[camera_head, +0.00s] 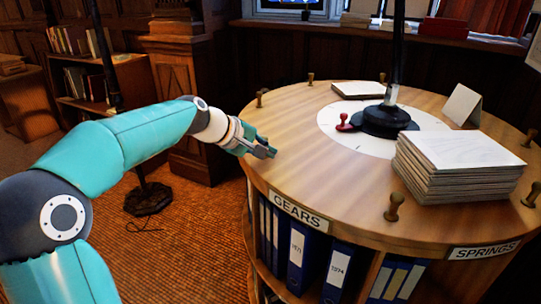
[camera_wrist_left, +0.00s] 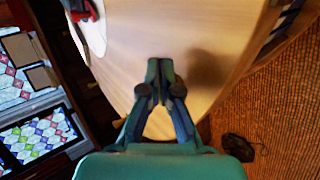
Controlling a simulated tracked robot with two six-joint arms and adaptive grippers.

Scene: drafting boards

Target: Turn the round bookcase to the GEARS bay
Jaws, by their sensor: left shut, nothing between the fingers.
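The round bookcase (camera_head: 330,190) has a wooden top with several turned wooden knobs standing along its rim, one at the front (camera_head: 393,207) and one at the far left (camera_head: 260,98). The GEARS label (camera_head: 300,210) is on the front-left of the rim, above blue binders; the SPRINGS label (camera_head: 484,250) is to the right. A red pointer (camera_head: 345,123) sits on the white central disc (camera_head: 330,117). My left gripper (camera_head: 272,152) is shut and empty at the left rim. In the left wrist view its fingers (camera_wrist_left: 160,65) are over bare wood. My right gripper is out of view.
A tall paper stack (camera_head: 455,165) stands on the top at right, with a folded card (camera_head: 462,104) behind it. A black lamp base (camera_head: 385,120) stands at the centre. The near-left part of the top is clear. A floor stand (camera_head: 148,198) is at left.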

